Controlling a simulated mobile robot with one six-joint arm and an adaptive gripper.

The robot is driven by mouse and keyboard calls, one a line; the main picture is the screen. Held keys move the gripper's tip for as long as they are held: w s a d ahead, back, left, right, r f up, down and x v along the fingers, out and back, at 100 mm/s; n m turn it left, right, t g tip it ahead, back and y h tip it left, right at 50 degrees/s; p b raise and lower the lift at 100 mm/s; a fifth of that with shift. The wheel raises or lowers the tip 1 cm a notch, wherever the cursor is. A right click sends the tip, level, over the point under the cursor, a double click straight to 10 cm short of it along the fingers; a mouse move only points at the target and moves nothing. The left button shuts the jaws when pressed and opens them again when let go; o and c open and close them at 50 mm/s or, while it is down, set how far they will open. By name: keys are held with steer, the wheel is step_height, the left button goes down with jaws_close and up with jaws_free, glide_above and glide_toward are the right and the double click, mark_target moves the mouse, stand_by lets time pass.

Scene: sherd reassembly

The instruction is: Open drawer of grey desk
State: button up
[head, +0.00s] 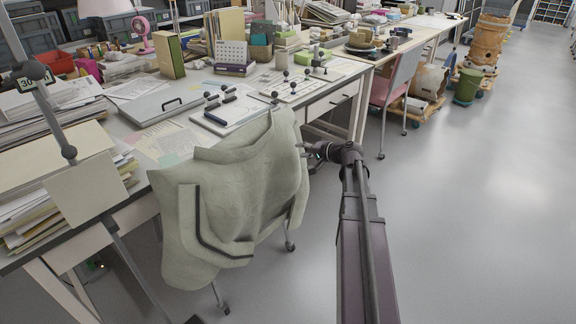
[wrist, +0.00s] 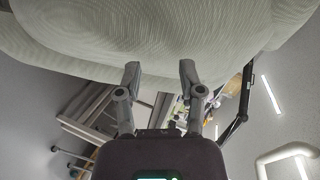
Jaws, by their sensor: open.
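The grey-white desk (head: 270,110) runs from the lower left towards the back. A drawer front (head: 322,107) with a dark bar handle (head: 341,99) shows under its top, right of the draped chair, and looks shut. My gripper (head: 306,150) is at the right edge of the draped chair, lower than and in front of the drawer. In the wrist view my gripper (wrist: 159,75) has its two fingers spread apart, with nothing seen between them but the chair's cloth behind. Whether the fingertips touch the cloth cannot be told. The drawer handle cannot be made out in the wrist view.
A chair draped in pale green cloth (head: 235,190) stands against the desk, left of my gripper; its cloth (wrist: 150,35) fills the top of the wrist view. A pink chair (head: 393,85) stands behind. Papers and boxes cover the desk. The floor (head: 480,200) at right is clear.

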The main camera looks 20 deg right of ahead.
steer(key=s+d+f+m+t+h+b, duration=0.1)
steer(key=d+f+m+t+h+b, duration=0.1)
steer(key=d+b, duration=0.4)
steer(key=s+d+f+m+t+h+b, duration=0.1)
steer(key=d+b, duration=0.5)
steer(key=d, duration=0.6)
steer(key=s+d+f+m+t+h+b, duration=0.1)
steer(key=d+f+m+t+h+b, duration=0.2)
steer(key=d+f+m+b, duration=0.3)
steer(key=d+f+t, duration=0.1)
steer(key=d, duration=0.3)
steer(key=shift+s+m+t+h, duration=0.15)
steer(key=shift+m+t+h, duration=0.15)
steer(key=shift+h, duration=0.1)
steer(key=shift+f, duration=0.1)
